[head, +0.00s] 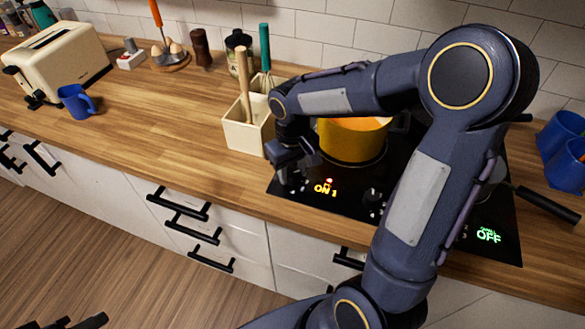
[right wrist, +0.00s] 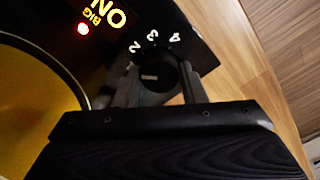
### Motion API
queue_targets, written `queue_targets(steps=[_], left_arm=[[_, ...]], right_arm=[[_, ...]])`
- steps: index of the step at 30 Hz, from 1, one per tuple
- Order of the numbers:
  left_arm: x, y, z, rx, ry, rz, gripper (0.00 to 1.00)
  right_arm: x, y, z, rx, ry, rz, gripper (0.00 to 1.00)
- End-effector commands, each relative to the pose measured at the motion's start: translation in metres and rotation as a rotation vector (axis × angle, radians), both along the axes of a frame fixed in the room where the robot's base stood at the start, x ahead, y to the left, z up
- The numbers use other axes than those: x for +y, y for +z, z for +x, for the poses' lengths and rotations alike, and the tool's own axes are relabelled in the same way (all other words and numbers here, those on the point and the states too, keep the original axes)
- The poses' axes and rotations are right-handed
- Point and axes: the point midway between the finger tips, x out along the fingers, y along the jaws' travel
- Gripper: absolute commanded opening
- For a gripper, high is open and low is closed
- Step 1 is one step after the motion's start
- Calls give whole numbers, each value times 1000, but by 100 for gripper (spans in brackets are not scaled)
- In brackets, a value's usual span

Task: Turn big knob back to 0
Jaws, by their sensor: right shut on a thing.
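The big knob (right wrist: 157,75) is black and round, with the white numbers 2, 3 and 4 beside it in the right wrist view. My right gripper (right wrist: 158,88) has a finger on each side of the knob and is shut on it. In the head view my right gripper (head: 288,172) is at the front left corner of the black cooktop (head: 345,198) and hides the knob. Part of my left gripper (head: 82,322) seems to show at the bottom left edge, too cut off to judge.
A yellow pot (head: 352,142) stands on the cooktop just behind the gripper. A cream utensil holder (head: 243,137) stands close to its left. A pan handle (head: 548,205) sticks out on the right, near a green OFF display (head: 488,236). The counter at left is mostly clear.

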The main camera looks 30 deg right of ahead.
Motion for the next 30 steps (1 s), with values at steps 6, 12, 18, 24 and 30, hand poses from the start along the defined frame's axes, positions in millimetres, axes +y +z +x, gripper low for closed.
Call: queue_targets(steps=[6,12,18,24,30], left_arm=[[0,3,0,0,0,0,36],[0,6,0,0,0,0,36],[0,9,0,0,0,0,36],[0,12,0,0,0,0,36],[0,14,0,0,0,0,36]], right_arm=[[0,2,0,-2,206,-1,15],[1,2,0,-2,396,0,15],[1,2,1,-3,571,1,15],[1,2,0,-3,712,0,15],[1,2,1,-4,808,-1,15]])
